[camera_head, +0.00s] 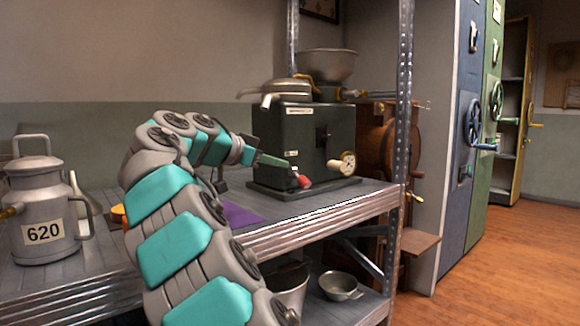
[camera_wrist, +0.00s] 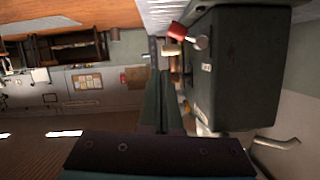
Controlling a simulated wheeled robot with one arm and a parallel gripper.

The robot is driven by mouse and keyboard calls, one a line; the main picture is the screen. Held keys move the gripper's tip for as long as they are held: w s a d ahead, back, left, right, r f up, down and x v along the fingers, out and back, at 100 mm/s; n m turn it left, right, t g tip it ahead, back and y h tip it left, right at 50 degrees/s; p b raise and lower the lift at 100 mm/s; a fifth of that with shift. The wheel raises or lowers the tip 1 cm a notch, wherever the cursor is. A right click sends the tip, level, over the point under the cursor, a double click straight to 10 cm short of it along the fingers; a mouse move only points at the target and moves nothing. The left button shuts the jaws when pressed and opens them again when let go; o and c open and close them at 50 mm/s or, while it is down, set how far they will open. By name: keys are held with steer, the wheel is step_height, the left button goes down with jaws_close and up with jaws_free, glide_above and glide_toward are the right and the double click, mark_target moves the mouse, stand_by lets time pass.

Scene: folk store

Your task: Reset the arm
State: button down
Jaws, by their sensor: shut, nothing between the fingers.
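My arm, grey and teal, rises over the shelf in the head view and bends to the right at the top. My gripper (camera_head: 274,160) is at its end, in front of the dark green machine box (camera_head: 290,138). The fingers are shut and empty, close to the red knob (camera_head: 304,181) on the box's front. I cannot tell whether they touch it. In the wrist view, my gripper (camera_wrist: 163,95) shows as two green fingers side by side. The dark box (camera_wrist: 240,70) fills the right there, with the red knob (camera_wrist: 177,31) beyond the fingertips.
A grey milk can (camera_head: 43,215) labelled 620 stands on the metal shelf (camera_head: 340,205) at left. A purple sheet (camera_head: 241,215) lies partly behind my arm. A perforated post (camera_head: 403,90) stands right of the box. A metal pan (camera_head: 341,285) sits on the lower shelf. Open wooden floor (camera_head: 510,260) is at right.

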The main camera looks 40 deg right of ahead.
steer(key=shift+v, duration=1.25)
steer(key=shift+s+f, duration=0.1)
steer(key=shift+s, duration=0.05)
steer(key=s+a+f+n+g+y, duration=0.1)
steer(key=s+a+f+n+y, duration=0.6)
steer(key=s+f, duration=0.6)
steer(key=s+a+f+n+g+y, duration=0.15)
steer(key=s+a+f+n, duration=0.35)
steer(key=s+a+f, duration=0.6)
steer(key=s+a+f+n+g+y, duration=0.1)
steer(key=s+a+f+n+y, duration=0.55)
steer(key=s+f, duration=0.85)
step_height(320, 180, up, 12)
steer(key=p, duration=1.3)
steer(key=shift+w+f+h, duration=0.25)
steer(key=shift+h, duration=0.15)
